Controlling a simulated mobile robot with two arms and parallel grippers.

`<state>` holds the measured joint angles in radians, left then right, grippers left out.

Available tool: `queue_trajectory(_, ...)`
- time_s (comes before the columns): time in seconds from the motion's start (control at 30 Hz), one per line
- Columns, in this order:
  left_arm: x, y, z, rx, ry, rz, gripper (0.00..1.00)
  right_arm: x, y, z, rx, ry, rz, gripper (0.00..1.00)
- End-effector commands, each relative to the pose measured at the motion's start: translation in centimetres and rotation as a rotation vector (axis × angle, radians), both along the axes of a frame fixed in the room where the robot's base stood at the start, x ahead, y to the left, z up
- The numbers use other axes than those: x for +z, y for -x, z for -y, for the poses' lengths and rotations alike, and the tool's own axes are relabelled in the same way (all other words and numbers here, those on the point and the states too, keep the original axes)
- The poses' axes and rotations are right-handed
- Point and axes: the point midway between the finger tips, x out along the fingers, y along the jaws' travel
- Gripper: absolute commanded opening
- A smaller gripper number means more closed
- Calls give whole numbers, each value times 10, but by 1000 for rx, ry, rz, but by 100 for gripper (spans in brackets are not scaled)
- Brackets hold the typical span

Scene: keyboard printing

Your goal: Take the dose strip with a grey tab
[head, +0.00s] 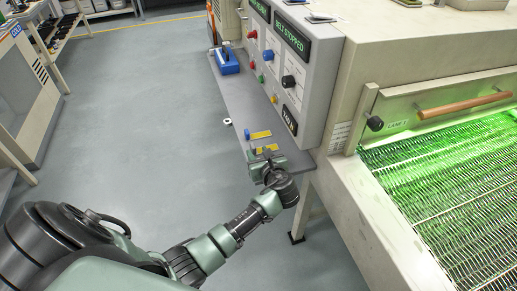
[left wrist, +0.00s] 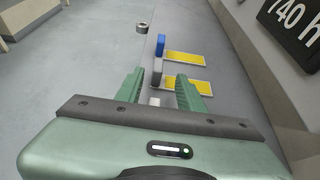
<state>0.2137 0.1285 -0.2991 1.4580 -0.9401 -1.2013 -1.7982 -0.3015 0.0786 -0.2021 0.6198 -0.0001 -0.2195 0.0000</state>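The dose strip with a grey tab lies on the grey shelf (head: 236,103); its yellow strip (left wrist: 185,86) and upright grey tab (left wrist: 157,70) show in the left wrist view. In the head view the strip (head: 267,149) is just beyond my left gripper (head: 262,161). In the left wrist view my left gripper (left wrist: 163,92) is open, its green fingers apart, with the grey tab ahead between them. I cannot tell of any contact. A second yellow strip with a blue tab (left wrist: 160,45) lies farther along the shelf. My right gripper is not in view.
A blue device (head: 227,62) stands at the shelf's far end. A control panel (head: 290,65) rises along the shelf's right side. A small ring-shaped object (left wrist: 142,28) is left of the strips. The conveyor (head: 450,180) glows green at right. Open floor is left.

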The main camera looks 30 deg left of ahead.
Motion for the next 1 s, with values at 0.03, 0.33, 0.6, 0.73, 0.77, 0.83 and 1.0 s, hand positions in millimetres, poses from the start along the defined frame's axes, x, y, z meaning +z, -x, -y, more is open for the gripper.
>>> queue_trajectory(0.03, 1, -4, -9, 4, -3, 0, 38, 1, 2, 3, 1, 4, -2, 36)
queue_trajectory(0.33, -10, -22, -31, 1, 0, 0, 38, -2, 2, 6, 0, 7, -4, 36)
queue_trajectory(0.6, -10, -22, -31, 0, 1, 0, 19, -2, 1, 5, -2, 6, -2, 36)
queue_trajectory(0.73, -10, -22, -31, 0, 1, -1, 0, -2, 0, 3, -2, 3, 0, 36)
queue_trajectory(0.77, -10, -22, -31, 0, 1, -1, 0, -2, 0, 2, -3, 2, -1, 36)
queue_trajectory(0.83, -10, -22, -31, 0, 1, -1, 0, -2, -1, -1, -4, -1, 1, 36)
queue_trajectory(1.0, -9, -22, -31, 0, 1, 0, 0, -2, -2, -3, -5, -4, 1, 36)
